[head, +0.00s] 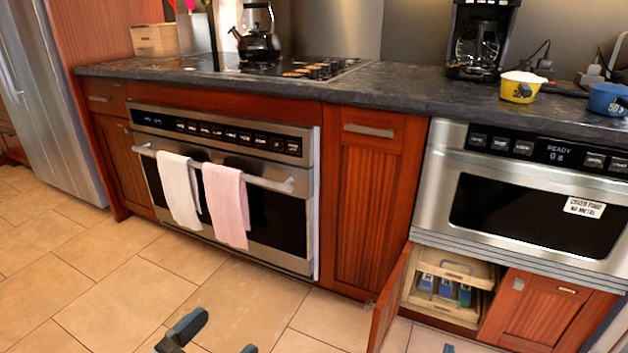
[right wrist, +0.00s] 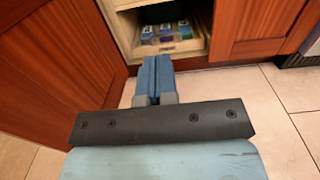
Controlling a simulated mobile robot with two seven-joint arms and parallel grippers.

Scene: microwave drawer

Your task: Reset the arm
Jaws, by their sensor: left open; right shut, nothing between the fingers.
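My left gripper (head: 217,338) is at the bottom of the head view, over the tiled floor. Its two blue-grey fingers stand apart with nothing between them. My right gripper (right wrist: 157,78) shows in the right wrist view with its blue fingers together and empty. It points toward an open lower cabinet (right wrist: 188,49) but is apart from it. In the head view only a small tip at the bottom edge, below the cabinet, seems to be my right gripper (head: 448,348). Most of both arms is out of view.
The wooden cabinet door (head: 390,303) stands open beside a pull-out drawer (head: 440,304) holding several small boxes. A microwave (head: 520,200) is above it. An oven (head: 225,190) with two towels is at left. Open floor (head: 110,285) lies in front.

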